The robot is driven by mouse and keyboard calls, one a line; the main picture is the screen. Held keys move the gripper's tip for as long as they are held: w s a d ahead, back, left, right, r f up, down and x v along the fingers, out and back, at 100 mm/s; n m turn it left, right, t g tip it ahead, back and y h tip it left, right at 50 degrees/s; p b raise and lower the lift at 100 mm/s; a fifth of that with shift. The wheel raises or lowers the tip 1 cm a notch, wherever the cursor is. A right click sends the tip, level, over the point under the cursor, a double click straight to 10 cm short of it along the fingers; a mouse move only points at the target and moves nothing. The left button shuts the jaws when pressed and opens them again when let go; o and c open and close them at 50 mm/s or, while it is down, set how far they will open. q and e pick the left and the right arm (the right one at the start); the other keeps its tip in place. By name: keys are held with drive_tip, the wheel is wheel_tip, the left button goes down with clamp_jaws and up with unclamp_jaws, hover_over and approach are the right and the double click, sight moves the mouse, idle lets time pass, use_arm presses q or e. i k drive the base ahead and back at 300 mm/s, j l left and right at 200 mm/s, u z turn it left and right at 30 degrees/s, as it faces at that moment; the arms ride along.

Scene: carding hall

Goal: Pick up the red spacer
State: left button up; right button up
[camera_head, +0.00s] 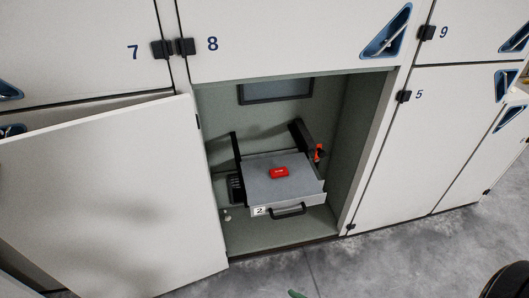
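The red spacer (279,171) is a small red block with faint markings on its top. It lies on the flat grey top of a drawer unit (255,187) inside an open cabinet compartment. Nothing covers it from this view. Neither of my grippers shows in the picture.
The white cabinet door (105,200) stands open on the left. The drawer front has a black handle (288,211) and a label "2". A red-orange part (319,153) is at the unit's right side. Closed doors flank the opening. Grey floor (400,260) lies in front.

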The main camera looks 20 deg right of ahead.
sight(282, 171)
drive_tip(key=z, duration=0.95)
